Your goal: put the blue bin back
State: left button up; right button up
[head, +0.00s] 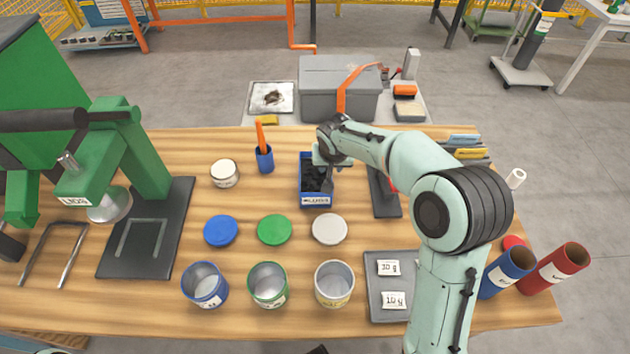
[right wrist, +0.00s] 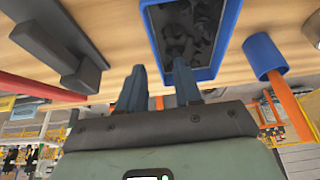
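The blue bin (head: 316,201) stands on the wooden table, with a "LUGS" label on its front and dark pieces inside. My right gripper (head: 326,182) is over the bin's right side in the head view and hides part of it. In the right wrist view the bin (right wrist: 229,40) is just beyond the fingers. The right gripper (right wrist: 160,75) is open there, its fingers apart with nothing visible held between them. One finger overlaps the bin's rim and the other shows outside its wall; whether they touch the bin is unclear. My left gripper is not in view.
A blue cup (head: 265,161) with an orange-handled tool stands left of the bin. A dark stand (head: 386,208) is close on its right. Lids, including a green one (head: 275,229), and open cans (head: 334,283) lie in front. A grey case (head: 330,85) is behind.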

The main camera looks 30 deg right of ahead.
aim_at(315, 179)
jog(key=x, duration=0.7)
jog(key=shift+s+d+f, duration=0.1)
jog(key=shift+d+f, duration=0.05)
jog(key=shift+d, duration=0.05)
jog(key=shift+f, duration=0.25)
dwell(0.4)
jog(key=shift+c, duration=0.3)
grip_shut()
